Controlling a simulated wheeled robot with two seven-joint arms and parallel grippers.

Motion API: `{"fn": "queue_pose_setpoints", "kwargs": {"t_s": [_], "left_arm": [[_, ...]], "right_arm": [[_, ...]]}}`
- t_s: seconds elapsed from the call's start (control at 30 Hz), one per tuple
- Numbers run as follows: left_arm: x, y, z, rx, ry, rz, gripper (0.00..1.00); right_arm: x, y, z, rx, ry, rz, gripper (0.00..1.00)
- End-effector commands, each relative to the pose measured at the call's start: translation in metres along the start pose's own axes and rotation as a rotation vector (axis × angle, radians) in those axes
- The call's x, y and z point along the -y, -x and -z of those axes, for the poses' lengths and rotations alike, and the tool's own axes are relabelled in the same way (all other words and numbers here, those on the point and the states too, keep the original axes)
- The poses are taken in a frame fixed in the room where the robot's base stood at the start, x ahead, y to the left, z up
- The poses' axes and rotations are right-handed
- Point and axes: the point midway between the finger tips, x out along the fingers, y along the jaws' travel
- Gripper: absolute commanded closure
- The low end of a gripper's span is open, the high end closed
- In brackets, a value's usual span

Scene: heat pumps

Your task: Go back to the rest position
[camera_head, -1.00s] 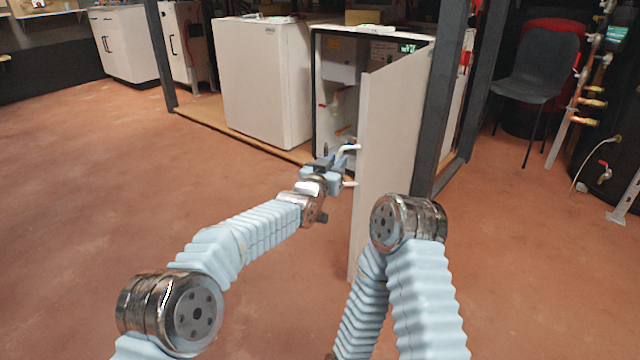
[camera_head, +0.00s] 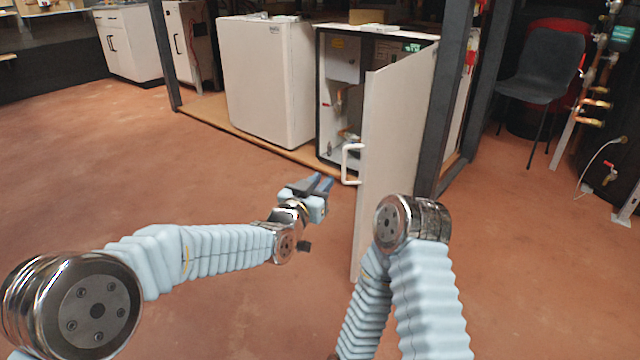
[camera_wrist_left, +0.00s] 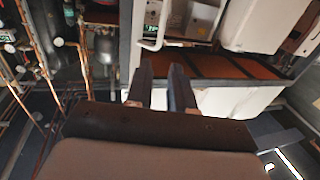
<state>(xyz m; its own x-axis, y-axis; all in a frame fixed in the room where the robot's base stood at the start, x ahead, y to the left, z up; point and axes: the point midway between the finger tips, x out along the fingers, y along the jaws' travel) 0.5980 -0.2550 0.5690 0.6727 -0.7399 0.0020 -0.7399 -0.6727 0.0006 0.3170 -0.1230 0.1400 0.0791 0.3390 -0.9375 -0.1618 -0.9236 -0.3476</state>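My left gripper (camera_head: 325,182) is in the middle of the head view, left of and apart from the white handle (camera_head: 346,164) of the open cabinet door (camera_head: 392,150). Its two dark fingers, also in the left wrist view (camera_wrist_left: 161,68), stand a little apart with nothing between them. My left arm reaches in from the lower left. My right arm bends down at the bottom centre, in front of the door's lower part; its gripper is out of view.
The open heat pump cabinet (camera_head: 340,100) shows pipes and valves inside. A closed white unit (camera_head: 262,85) stands left of it. A dark metal post (camera_head: 440,110) is just right of the door. A chair (camera_head: 543,72) stands at the right. The floor at left is clear.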

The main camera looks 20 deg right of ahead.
Motion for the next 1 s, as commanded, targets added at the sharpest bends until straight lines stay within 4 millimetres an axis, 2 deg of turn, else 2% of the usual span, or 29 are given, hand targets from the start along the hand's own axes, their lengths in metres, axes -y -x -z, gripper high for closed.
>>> {"fn": "queue_pose_setpoints", "kwargs": {"t_s": [0.17, 0.27, 0.37, 0.47, 0.5, 0.57, 0.6, 0.67, 0.73, 0.8, 0.9, 1.0], "left_arm": [[0.000, 0.000, 0.000, 0.000, 0.000, 0.000, 0.78], [0.005, 0.002, -0.008, 0.016, 0.006, 0.007, 0.78], [0.025, 0.012, -0.040, 0.080, 0.034, 0.034, 0.78], [0.057, 0.036, -0.097, 0.201, 0.096, 0.083, 0.78], [0.070, 0.051, -0.125, 0.259, 0.128, 0.108, 0.78], [0.090, 0.077, -0.168, 0.352, 0.183, 0.147, 0.78], [0.101, 0.097, -0.195, 0.413, 0.223, 0.174, 0.78], [0.114, 0.131, -0.235, 0.506, 0.287, 0.214, 0.78], [0.124, 0.174, -0.279, 0.613, 0.367, 0.262, 0.78], [0.127, 0.221, -0.319, 0.721, 0.456, 0.309, 0.78], [0.121, 0.288, -0.364, 0.861, 0.585, 0.372, 0.78], [0.106, 0.349, -0.395, 0.983, 0.711, 0.425, 0.78]], "right_arm": [[0.000, 0.000, 0.000, 0.000, 0.000, 0.000, 1.00], [0.000, 0.000, 0.000, 0.000, 0.000, 0.000, 1.00], [0.000, 0.000, 0.000, 0.000, 0.000, 0.000, 1.00], [0.000, 0.000, 0.000, 0.000, 0.000, 0.000, 1.00], [0.000, 0.000, 0.000, 0.000, 0.000, 0.000, 1.00], [0.000, 0.000, 0.000, 0.000, 0.000, 0.000, 1.00], [0.000, 0.000, 0.000, 0.000, 0.000, 0.000, 1.00], [0.000, 0.000, 0.000, 0.000, 0.000, 0.000, 1.00], [0.000, 0.000, 0.000, 0.000, 0.000, 0.000, 1.00], [0.000, 0.000, 0.000, 0.000, 0.000, 0.000, 1.00], [0.000, 0.000, 0.000, 0.000, 0.000, 0.000, 1.00], [0.000, 0.000, 0.000, 0.000, 0.000, 0.000, 1.00]]}}
